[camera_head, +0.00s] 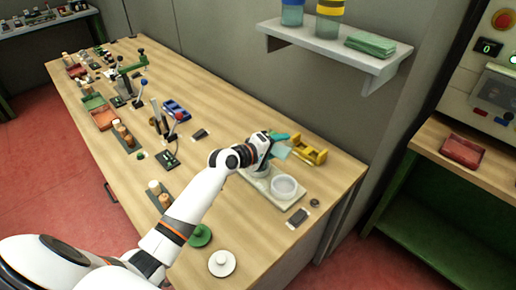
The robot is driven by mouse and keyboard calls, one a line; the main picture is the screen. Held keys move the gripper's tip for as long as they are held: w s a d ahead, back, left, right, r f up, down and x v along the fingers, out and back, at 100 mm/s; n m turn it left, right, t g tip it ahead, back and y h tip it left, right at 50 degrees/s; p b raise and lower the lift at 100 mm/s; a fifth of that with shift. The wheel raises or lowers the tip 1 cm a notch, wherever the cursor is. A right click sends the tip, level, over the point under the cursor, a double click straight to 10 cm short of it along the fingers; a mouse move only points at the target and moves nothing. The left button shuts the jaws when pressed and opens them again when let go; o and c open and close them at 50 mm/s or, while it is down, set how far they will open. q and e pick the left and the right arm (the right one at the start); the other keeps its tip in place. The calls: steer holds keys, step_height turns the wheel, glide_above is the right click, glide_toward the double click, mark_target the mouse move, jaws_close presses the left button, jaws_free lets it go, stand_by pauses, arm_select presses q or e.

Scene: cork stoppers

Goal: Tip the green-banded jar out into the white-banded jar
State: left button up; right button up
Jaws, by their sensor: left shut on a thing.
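My left gripper (271,144) is shut on the green-banded jar (283,152), whose teal-green part shows beside the fingers. The jar is held above the tabletop and looks tilted; the gripper covers part of it, and I cannot make out its contents. The white-banded jar (285,187), a clear round vessel with a pale rim, stands upright on a light board (262,188), below and slightly right of the held jar. The two jars look apart. I cannot tell what is inside the white-banded jar. My right gripper is out of view.
A yellow holder (309,150) stands right of the held jar. A green lid (200,236) and a white lid (221,263) lie near the table's front edge. A dark block (297,217) lies in front of the board. A wall shelf (335,45) holds jars and a green cloth.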

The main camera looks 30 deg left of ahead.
arm_select(q)
steer(key=shift+a+r+n, duration=0.3)
steer(key=shift+a+r, duration=0.05)
steer(key=shift+r, duration=0.4)
stand_by(0.3)
steer(key=shift+a+f+n+h+b, duration=0.2)
steer(key=shift+f+n+h+b, duration=0.2)
steer(key=shift+n+h+b, duration=0.45)
stand_by(1.0)
steer(key=shift+r+t+y+b, duration=0.1)
steer(key=shift+t+y+b, duration=0.15)
steer(key=shift+t+b, duration=0.05)
